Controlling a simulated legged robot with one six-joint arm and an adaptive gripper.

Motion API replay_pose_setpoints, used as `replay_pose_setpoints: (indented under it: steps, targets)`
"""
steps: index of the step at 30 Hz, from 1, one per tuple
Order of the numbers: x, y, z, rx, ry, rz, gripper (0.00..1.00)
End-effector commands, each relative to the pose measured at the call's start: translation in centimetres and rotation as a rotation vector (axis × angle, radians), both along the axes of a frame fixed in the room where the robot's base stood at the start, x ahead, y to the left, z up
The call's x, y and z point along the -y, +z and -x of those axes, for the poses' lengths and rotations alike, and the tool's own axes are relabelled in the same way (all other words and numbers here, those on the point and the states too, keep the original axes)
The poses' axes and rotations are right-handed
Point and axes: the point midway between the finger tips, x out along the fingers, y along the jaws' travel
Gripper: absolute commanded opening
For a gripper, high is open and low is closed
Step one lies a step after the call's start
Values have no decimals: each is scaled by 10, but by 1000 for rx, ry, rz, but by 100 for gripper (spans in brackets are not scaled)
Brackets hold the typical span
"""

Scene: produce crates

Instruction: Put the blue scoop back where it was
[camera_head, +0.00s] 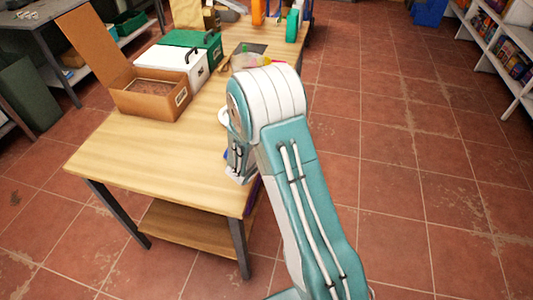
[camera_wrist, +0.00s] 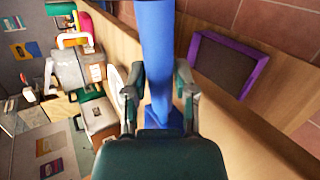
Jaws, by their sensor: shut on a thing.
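The blue scoop (camera_wrist: 157,38) stands out in the wrist view as a long blue shape running up from between the fingers to the top edge. My gripper (camera_wrist: 159,82) is shut on it, one finger on each side. The scoop's far end is cut off by the frame. In the head view my gripper (camera_head: 238,168) is at the right edge of the wooden table (camera_head: 150,160), mostly hidden by my arm. Only a small blue bit shows beside it there. I cannot tell whether the scoop touches the table.
An open cardboard box (camera_head: 150,100), a white box (camera_head: 172,62) and a green box (camera_head: 195,42) stand along the table's back left. A purple-rimmed dark tray (camera_wrist: 228,65) lies right of the scoop in the wrist view. The table's near left part is clear.

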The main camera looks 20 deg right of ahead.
Motion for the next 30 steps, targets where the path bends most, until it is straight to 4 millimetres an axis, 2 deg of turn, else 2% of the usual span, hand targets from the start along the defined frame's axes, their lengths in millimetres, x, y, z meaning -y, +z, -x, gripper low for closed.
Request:
replay_pose_setpoints:
  steps: [1,2,3,16,30]
  targets:
    - [0,-1,0,0,0,0,48]
    - [0,0,0,0,0,0,62]
    - [0,0,0,0,0,0,69]
    - [-2,3,2,0,1,0,69]
    - [-57,52,53,2,4,0,69]
